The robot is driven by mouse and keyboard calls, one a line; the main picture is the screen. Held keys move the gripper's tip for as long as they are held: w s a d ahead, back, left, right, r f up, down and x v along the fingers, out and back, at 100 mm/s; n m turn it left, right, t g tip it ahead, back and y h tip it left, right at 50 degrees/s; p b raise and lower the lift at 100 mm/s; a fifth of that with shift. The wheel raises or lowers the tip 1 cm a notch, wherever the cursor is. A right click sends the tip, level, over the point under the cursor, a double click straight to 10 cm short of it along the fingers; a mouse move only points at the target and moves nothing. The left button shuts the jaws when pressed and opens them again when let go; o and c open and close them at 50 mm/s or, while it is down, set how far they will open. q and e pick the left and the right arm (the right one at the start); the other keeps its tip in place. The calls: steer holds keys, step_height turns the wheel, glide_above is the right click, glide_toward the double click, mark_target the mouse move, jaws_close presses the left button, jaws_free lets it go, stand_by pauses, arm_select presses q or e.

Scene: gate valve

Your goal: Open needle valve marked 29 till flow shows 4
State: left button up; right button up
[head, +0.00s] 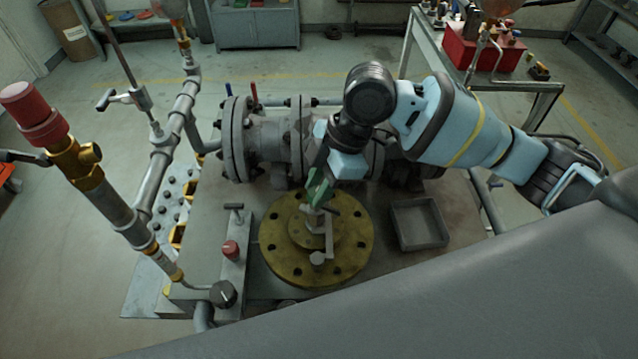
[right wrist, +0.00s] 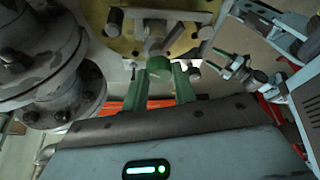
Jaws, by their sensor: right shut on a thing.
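My right gripper (head: 318,190) reaches down from the upper right over a yellow round flange (head: 281,262). A metal valve fitting with side arms (head: 318,257) stands on this flange. In the right wrist view the green fingers of my right gripper (right wrist: 164,80) are shut on a small green round knob (right wrist: 158,66). The knob sits at the fitting near the yellow flange (right wrist: 120,45). The fingers partly hide the knob in the head view. I cannot read a 29 mark or any flow reading. My left gripper is not in view.
A grey flanged pipe body (head: 265,138) lies behind the yellow flange. An empty grey tray (head: 419,224) is at its right. A red knob (head: 230,248) and a black knob (head: 223,293) are at its left. A red-capped pipe (head: 40,115) rises at far left.

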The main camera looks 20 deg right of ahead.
steer(key=shift+s+r+m+t+p, duration=0.15)
steer(key=shift+r+m+t+p, duration=0.2)
steer(key=shift+m+p, duration=0.35)
steer(key=shift+f+m+t, duration=0.25)
steer(key=shift+f+m, duration=0.1)
steer(key=shift+m, duration=0.55)
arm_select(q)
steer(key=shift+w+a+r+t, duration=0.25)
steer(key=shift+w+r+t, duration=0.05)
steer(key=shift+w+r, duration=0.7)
arm_select(e)
steer(key=shift+m+t, duration=0.4)
steer(key=shift+m, duration=0.7)
steer(key=shift+c, duration=0.2)
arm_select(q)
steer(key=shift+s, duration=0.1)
arm_select(e)
steer(key=o, duration=1)
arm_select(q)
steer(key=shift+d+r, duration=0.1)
arm_select(e)
steer(key=shift+v, duration=3.9)
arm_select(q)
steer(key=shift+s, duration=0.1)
arm_select(e)
steer(key=shift+s+a, duration=0.1)
